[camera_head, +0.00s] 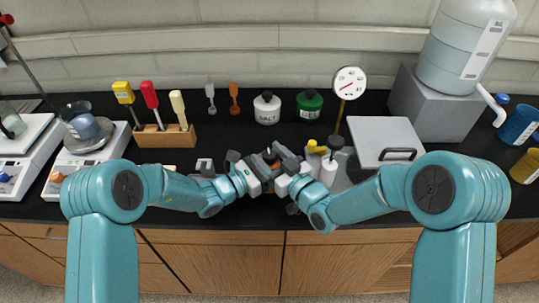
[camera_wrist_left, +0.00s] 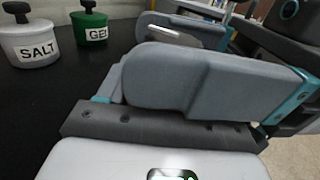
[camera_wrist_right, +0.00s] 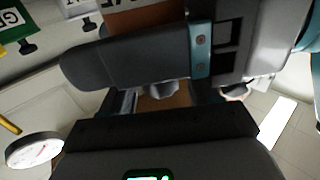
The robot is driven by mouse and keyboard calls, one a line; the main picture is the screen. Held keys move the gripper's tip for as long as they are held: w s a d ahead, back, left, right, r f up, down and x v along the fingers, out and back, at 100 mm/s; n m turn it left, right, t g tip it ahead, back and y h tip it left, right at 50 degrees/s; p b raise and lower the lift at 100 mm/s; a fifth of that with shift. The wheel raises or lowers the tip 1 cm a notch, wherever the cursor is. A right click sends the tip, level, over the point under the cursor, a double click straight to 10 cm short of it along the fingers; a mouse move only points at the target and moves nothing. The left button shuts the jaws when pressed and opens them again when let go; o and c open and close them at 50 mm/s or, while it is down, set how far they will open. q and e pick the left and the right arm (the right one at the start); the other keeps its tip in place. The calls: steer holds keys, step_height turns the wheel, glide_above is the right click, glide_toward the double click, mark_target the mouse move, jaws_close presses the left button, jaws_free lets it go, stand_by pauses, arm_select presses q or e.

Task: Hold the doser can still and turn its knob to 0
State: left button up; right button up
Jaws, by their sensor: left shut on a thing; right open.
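The doser can appears to be the brown one between my grippers. In the head view only a small orange-brown patch (camera_head: 270,188) shows below the jaws. In the right wrist view its brown side (camera_wrist_right: 158,20) shows beyond a dark finger, with part of a white label at the top edge. My left gripper (camera_head: 264,174) is shut on the can. In the left wrist view its grey fingers hide the can. My right gripper (camera_head: 284,164) is open, close against the left one at the can. The knob and its setting are hidden or too small to read.
Behind stand a white SALT can (camera_head: 267,109) and a green can (camera_head: 309,105). A wooden tool block (camera_head: 166,136) and scales (camera_head: 92,160) are left. The bench front edge is near.

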steer(key=shift+w, duration=0.1)
steer(key=c, duration=1)
steer(key=shift+o, duration=0.2)
steer(key=shift+w+r+n+g+y, duration=0.1)
steer(key=shift+w+n+g+y, duration=0.05)
steer(key=shift+n+g+y, duration=2.15)
steer(key=shift+g+y, duration=0.1)
steer(key=shift+g, duration=0.3)
steer(key=o, duration=1)
steer(key=shift+c, duration=0.2)
steer(key=v, duration=1.2)
